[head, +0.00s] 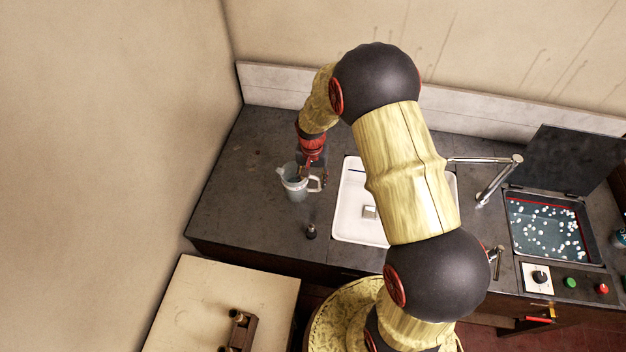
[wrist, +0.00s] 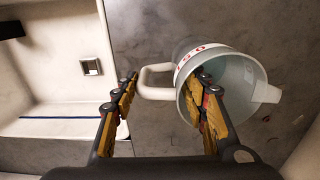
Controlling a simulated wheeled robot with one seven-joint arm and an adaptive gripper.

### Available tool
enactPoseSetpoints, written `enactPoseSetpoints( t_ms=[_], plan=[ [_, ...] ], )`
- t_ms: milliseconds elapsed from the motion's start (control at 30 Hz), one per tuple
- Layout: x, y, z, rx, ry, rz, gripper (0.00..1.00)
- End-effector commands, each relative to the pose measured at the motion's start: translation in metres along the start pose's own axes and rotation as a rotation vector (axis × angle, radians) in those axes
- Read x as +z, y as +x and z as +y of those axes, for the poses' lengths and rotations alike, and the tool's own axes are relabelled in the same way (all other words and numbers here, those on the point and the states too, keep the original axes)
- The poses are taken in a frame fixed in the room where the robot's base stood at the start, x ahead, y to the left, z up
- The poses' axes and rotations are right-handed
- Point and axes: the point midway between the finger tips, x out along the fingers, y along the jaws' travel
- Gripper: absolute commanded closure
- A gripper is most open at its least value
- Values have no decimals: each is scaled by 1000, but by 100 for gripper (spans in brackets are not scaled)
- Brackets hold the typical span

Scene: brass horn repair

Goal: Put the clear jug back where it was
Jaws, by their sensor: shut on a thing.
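The clear jug (head: 295,189) is at the left part of the dark counter, left of the white sink, with its handle toward the right. My gripper (head: 315,173) is at its handle side. In the wrist view the jug (wrist: 243,76) shows its open mouth, red marks near the rim and a pale handle. My gripper (wrist: 168,80) is shut on the jug: one finger lies across the mouth, the other stands beyond the handle. I cannot tell whether the jug's base touches the counter.
The white sink (head: 352,205) lies just right of the jug. A small dark object (head: 311,231) stands on the counter (head: 245,205) in front. A tank with a raised lid (head: 545,232) is far right. A pale table (head: 195,300) holds a brown piece. Counter left of the jug is clear.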

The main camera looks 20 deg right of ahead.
Motion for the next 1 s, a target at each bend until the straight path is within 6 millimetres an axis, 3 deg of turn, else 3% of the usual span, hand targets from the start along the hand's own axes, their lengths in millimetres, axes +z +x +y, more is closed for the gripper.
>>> enactPoseSetpoints(
  t_ms=[333,667,867,1000],
  plan=[
    [0,0,0,0,0,0,38],
    [0,-2,0,0,0,0,38],
    [-1,-27,0,-2,0,4,38],
    [-1,-57,0,-2,0,3,38]
  ],
)
